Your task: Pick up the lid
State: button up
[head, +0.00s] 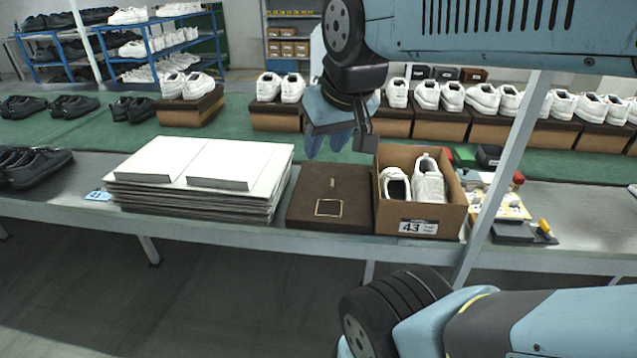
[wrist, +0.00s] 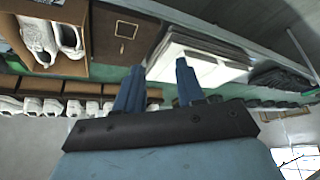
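The lid (head: 334,185) is a flat dark brown square with a small upright tab on top and a pale-framed rectangle near its front edge. It lies on the grey table between a stack of white sheets and an open shoe box. The lid also shows in the wrist view (wrist: 118,36), at the top. My gripper (head: 328,146) hangs above and behind the lid, apart from it. In the wrist view its two blue fingers (wrist: 158,86) stand apart with nothing between them.
The open box (head: 445,216), marked 43, holds white shoes right of the lid. The white stack (head: 262,205) stands close on its left. Small tools and cases (head: 512,232) lie farther right. Behind, a green surface (head: 240,130) carries shoes on brown boxes.

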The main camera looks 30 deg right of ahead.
jog(key=shift+a, duration=0.15)
jog(key=m+g+h, duration=0.2)
jog(key=m+h, duration=0.1)
jog(key=m, duration=0.4)
send_over(332, 189)
notch_tip(332, 189, down, 30)
jog(key=shift+r, duration=0.1)
jog(key=shift+y, duration=0.3)
jog(key=shift+x, duration=2.7)
jog(key=shift+a, duration=0.15)
grip_shut()
